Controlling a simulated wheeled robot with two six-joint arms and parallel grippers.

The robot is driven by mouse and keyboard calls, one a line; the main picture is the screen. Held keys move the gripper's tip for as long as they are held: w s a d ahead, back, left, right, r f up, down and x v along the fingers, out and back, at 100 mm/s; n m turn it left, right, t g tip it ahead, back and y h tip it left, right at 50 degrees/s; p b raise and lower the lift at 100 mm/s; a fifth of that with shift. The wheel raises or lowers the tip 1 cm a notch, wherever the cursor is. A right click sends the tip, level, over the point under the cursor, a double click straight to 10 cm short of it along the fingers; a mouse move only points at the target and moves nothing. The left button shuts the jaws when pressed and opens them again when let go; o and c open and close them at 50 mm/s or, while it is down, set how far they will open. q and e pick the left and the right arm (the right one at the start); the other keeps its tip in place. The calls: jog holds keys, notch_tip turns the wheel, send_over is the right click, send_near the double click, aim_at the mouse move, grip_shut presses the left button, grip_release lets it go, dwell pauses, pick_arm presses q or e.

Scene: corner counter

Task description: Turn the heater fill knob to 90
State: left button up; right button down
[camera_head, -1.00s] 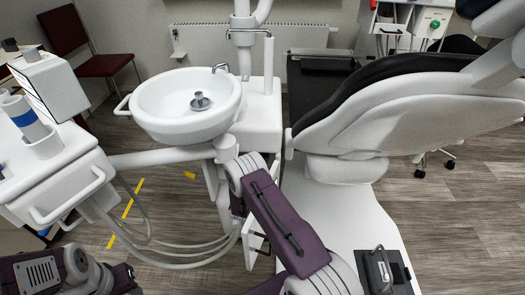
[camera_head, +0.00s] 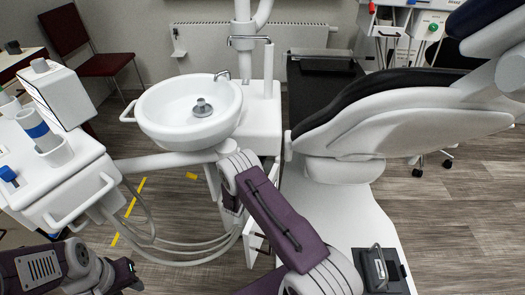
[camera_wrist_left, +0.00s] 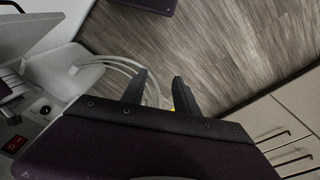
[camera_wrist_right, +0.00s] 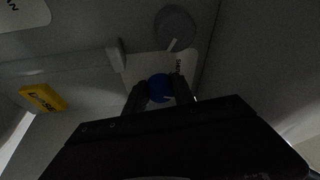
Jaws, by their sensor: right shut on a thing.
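In the right wrist view a round blue knob (camera_wrist_right: 161,88) with a pale pointer mark sits between the fingertips of my right gripper (camera_wrist_right: 160,92), which is shut on it. A larger grey knob (camera_wrist_right: 175,27) with a pale pointer line is just above it, beside a white label (camera_wrist_right: 187,62) with dark lettering I cannot fully read. I cannot tell which number the blue knob points to. In the head view the right gripper's tips are hidden. My left gripper (camera_wrist_left: 158,92) is open and empty over the floor, and also shows in the head view (camera_head: 130,277).
A yellow tag (camera_wrist_right: 43,97) and grey bar (camera_wrist_right: 116,56) lie left of the knobs. The head view shows a white basin (camera_head: 188,135), a white instrument unit (camera_head: 80,160) with hanging hoses, and a large chair (camera_head: 400,140). White drawers (camera_wrist_left: 290,135) stand right of my left gripper.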

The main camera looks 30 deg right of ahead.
jog(key=shift+m, duration=0.3)
dwell(0.4)
jog(key=c, duration=1.1)
grip_release()
jog(key=shift+o, duration=0.2)
jog(key=p+v, duration=0.2)
jog(key=v, duration=0.7)
jog(key=shift+r, duration=0.1)
